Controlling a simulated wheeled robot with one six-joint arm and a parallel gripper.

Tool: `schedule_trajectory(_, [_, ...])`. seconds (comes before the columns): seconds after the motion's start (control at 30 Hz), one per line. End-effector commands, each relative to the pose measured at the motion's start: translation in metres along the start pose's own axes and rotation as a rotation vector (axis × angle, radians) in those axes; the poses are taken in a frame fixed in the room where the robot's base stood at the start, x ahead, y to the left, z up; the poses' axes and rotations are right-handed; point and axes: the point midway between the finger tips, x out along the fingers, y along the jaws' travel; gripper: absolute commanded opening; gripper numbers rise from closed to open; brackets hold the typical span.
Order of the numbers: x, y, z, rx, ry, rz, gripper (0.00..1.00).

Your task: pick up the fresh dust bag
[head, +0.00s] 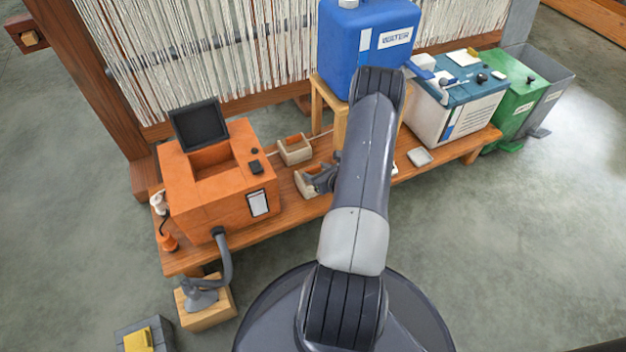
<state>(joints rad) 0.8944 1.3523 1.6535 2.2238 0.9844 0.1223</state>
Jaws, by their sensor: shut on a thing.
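My gripper (322,180) is low over the bench, left of my forearm. It is shut on a small cream, box-like thing (304,184), which looks like the fresh dust bag. My fingers cover its right side. I cannot tell whether it touches the bench or is just above it. A similar cream, open-topped box (294,150) stands just behind it on the bench.
The wooden bench (285,215) carries an orange machine (235,200) with its dark lid up, left of my gripper. A blue water tank (368,45) on a wooden stand is behind my arm. A white-and-teal machine (460,100) and green bin (520,95) are right.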

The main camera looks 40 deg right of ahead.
Motion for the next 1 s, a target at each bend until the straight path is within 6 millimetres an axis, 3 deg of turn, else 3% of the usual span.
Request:
schedule_trajectory(0.2, [0.0,0.0,0.0,0.0,0.0,0.0,0.19])
schedule_trajectory(0.47, [-0.002,0.0,0.004,-0.001,-0.001,0.0,0.19])
schedule_trajectory(0.83, [-0.034,-0.001,0.064,-0.002,-0.003,0.0,0.19])
schedule_trajectory(1.0, [-0.045,0.0,0.083,0.0,-0.001,0.0,0.19])
